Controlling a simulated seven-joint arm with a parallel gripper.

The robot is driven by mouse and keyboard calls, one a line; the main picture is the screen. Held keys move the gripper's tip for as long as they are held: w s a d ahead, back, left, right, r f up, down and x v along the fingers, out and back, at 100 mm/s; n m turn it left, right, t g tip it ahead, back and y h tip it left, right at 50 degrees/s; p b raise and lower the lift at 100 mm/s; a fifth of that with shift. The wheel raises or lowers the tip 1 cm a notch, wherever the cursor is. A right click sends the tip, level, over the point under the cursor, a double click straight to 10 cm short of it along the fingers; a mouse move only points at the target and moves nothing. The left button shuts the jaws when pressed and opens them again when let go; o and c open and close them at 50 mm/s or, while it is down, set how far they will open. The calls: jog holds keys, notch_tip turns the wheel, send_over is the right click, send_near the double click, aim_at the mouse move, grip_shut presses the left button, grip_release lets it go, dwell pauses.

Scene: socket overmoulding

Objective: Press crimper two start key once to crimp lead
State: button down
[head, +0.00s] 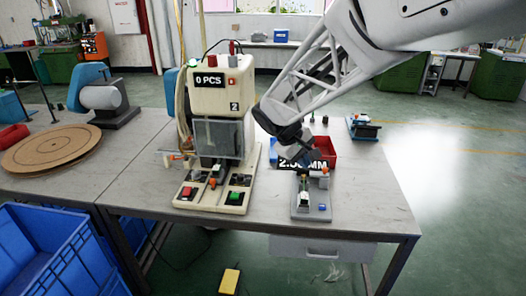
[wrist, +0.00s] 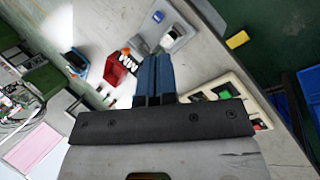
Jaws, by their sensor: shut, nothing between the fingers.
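Crimper two (head: 220,95) is a cream machine marked "2" with a "0 PCS" display, standing on the bench. Its base has a green key (head: 236,197) at the front right and a red key (head: 187,192) at the front left. The green key also shows in the wrist view (wrist: 224,94), right of the fingers. A small orange piece (head: 213,182) is at the front of the crimper; I cannot tell whether it is the lead. My gripper (head: 301,153) is shut and empty, above the bench right of the crimper. Its blue fingers (wrist: 154,62) are together.
A grey measuring fixture (head: 311,205) with an "MM" display stands below and beside my gripper. A red bin (head: 324,148) is behind it, and a small blue device (head: 362,128) at the back right. A round wooden disc (head: 52,148) lies left. The bench's front right is clear.

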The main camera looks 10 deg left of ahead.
jog(key=w+a+f+n+t+h, duration=0.1)
jog(key=w+a+f+n, duration=0.1)
jog(key=w+a+f, duration=0.3)
jog(key=w+a+f+n, duration=0.1)
jog(key=w+a+f, duration=0.15)
jog(key=a, duration=0.35)
jog(key=n+t+h, duration=0.1)
jog(key=n+t, duration=0.1)
jog(key=n, duration=0.2)
send_over(235, 196)
notch_tip(235, 196, down, 8)
jog(key=shift+a+f, duration=0.1)
jog(key=shift+f, duration=0.05)
jog(key=shift+f, duration=4.2)
